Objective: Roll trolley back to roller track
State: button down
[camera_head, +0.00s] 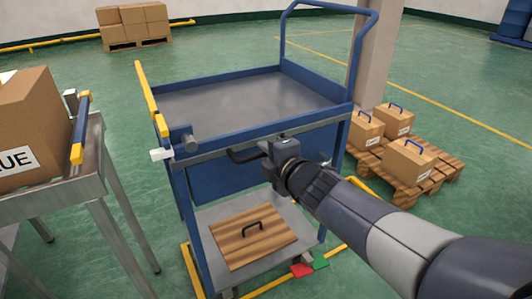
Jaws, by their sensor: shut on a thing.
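The trolley (240,98) stands in the middle, with a blue frame, an empty grey top tray, a tall blue push bar at the back right and a lower shelf. My gripper (266,155) reaches in from the lower right and is shut on the dark handle (237,157) on the trolley's near side. The gripper body hides part of the handle. A steel stand (88,185), apparently the end of the roller track, is at the left with a small gap to the trolley. Its rollers are not clearly visible.
A large carton (30,130) sits on the stand. A wooden board with a handle (253,235) lies on the lower shelf. Red (301,270) and green (320,262) pieces are near the trolley's foot. A pallet with handled cartons (408,163) stands close at right, beside a pillar.

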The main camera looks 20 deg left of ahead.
jog(key=shift+s+a+f, duration=0.1)
jog(key=shift+s, duration=0.05)
jog(key=c, duration=1.5)
grip_release()
jog(key=shift+a, duration=0.1)
jog(key=shift+s+d+r, duration=0.25)
jog(key=shift+d, duration=0.1)
jog(key=p+v, duration=0.3)
jog(key=v, duration=0.7)
jog(key=shift+p, duration=0.4)
jog(key=shift+f, duration=0.15)
